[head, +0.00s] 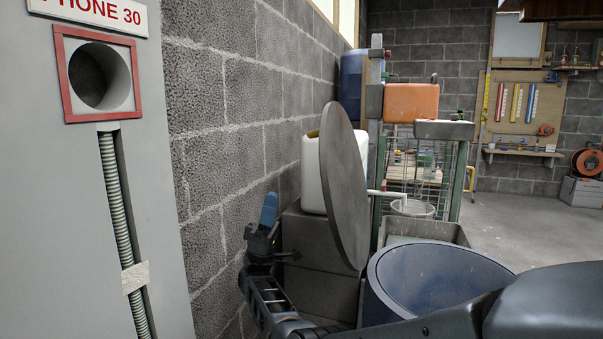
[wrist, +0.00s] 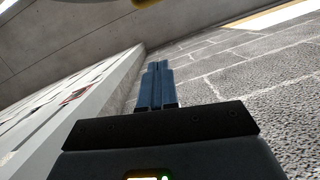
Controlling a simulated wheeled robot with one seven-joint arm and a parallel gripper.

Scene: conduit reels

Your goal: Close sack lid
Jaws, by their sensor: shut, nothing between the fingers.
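The lid (head: 345,185) is a large round grey disc, standing nearly upright at the left side of the blue-grey round bin (head: 374,286). The bin's mouth is uncovered and its inside shows. My gripper (head: 269,208) has blue fingers pointing up. In the head view it is left of the lid, between it and the block wall, with a gap in the picture. The fingers also show in the wrist view (wrist: 156,84), shut together with nothing between them. The lid is not clearly seen in the wrist view. My arm hides the bin's lower front.
The block wall (head: 222,120) runs close on the left, beside a grey panel (head: 160,230) with a red-framed hole. A white container (head: 312,175) stands on grey blocks behind the lid. An orange container (head: 411,102) is farther back. Open floor (head: 520,225) lies right.

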